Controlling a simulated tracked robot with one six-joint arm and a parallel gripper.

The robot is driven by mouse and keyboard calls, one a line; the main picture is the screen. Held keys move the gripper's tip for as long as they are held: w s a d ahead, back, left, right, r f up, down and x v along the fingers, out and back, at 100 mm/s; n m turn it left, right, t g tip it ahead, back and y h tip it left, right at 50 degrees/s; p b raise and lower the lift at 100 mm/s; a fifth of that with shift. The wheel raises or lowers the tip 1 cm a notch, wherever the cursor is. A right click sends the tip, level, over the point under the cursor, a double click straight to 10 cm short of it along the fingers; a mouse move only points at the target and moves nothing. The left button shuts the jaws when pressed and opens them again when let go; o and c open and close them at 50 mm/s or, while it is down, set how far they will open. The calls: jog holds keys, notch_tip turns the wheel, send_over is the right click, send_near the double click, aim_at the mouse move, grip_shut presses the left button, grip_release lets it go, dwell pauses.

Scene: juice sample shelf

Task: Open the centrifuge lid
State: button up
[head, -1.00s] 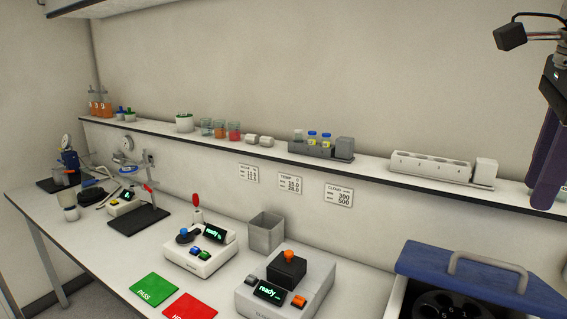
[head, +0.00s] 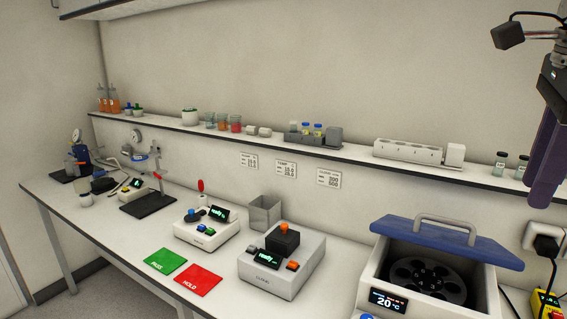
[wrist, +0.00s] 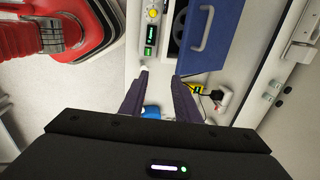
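The centrifuge (head: 482,292) is a white box at the right of the head view, with a lit display reading 20 °C. Its blue lid (head: 395,228) with a grey arched handle (head: 447,222) is raised and tilted at the back, and the dark rotor (head: 428,278) shows beneath it. The lid also shows in the wrist view (wrist: 222,45), at top right, with its handle (wrist: 206,30). My gripper (wrist: 160,75) is open and empty, its two dark purple fingers apart, clear of the handle. In the head view one purple part of it hangs at the right edge.
Left of the centrifuge stand a grey device with an orange knob (head: 283,262) and a white device (head: 207,231). A black plug (head: 545,243) and a yellow box (head: 543,305) lie right. A shelf (head: 350,155) with racks and vials runs behind.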

jog(key=w+d+f+n+t, duration=0.1)
jog(key=w+d+f+n, duration=0.2)
jog(key=w+f+n, duration=0.3)
jog(key=a+f+n+t, duration=0.1)
jog(key=a+f+n, duration=0.4)
jog(key=f+n, duration=0.4)
jog(key=s+a+f+n, duration=0.4)
jog(key=a+f+n, duration=0.1)
jog(key=a+f, duration=0.4)
jog(key=s+a+f+n+t+y, duration=0.1)
jog(key=s+a+f+n, duration=0.2)
jog(key=a+f, duration=0.6)
jog(key=shift+s+a+n+t, duration=0.2)
jog(key=shift+s+n+t, duration=0.15)
jog(key=shift+n, duration=0.55)
